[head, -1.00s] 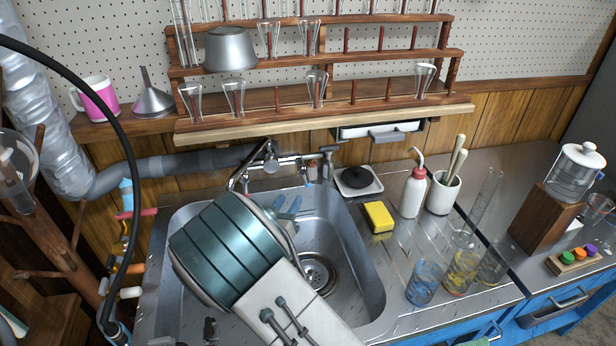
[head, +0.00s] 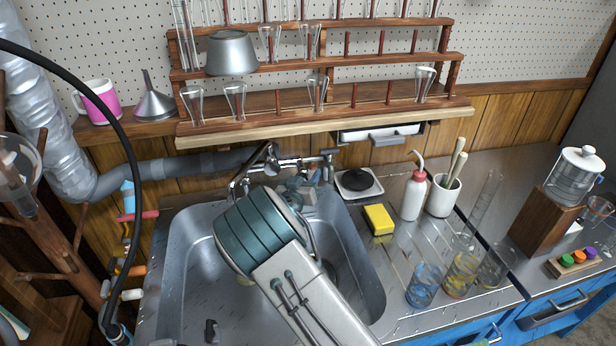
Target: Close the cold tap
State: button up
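The chrome mixer tap (head: 270,160) is on the wall behind the sink, with its spout curving down over the basin. A lever-like fitting (head: 327,160) stands at the right end of its bar. I cannot tell which handle is the cold one, nor whether water runs. My gripper (head: 302,184) is at the back of the sink, just below and in front of the right part of the tap bar. Its bluish fingers are small and partly hidden by my wrist. I cannot tell whether they touch the tap or how far apart they are.
The steel sink (head: 366,270) lies below my arm. The wooden glassware rack (head: 330,118) overhangs the tap.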

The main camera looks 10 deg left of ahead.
jog(key=shift+c, duration=0.3)
grip_shut()
jog(key=shift+s+a+f+m+g+y+b, duration=0.1)
jog(key=shift+a+m+g+y+b, duration=0.1)
jog(key=shift+m+g, duration=0.4)
jog(key=shift+s+a+f+m+g+y+b, duration=0.15)
jog(key=shift+m+g, duration=0.25)
jog(key=shift+m, duration=0.4)
jog(key=shift+o, duration=0.3)
grip_release()
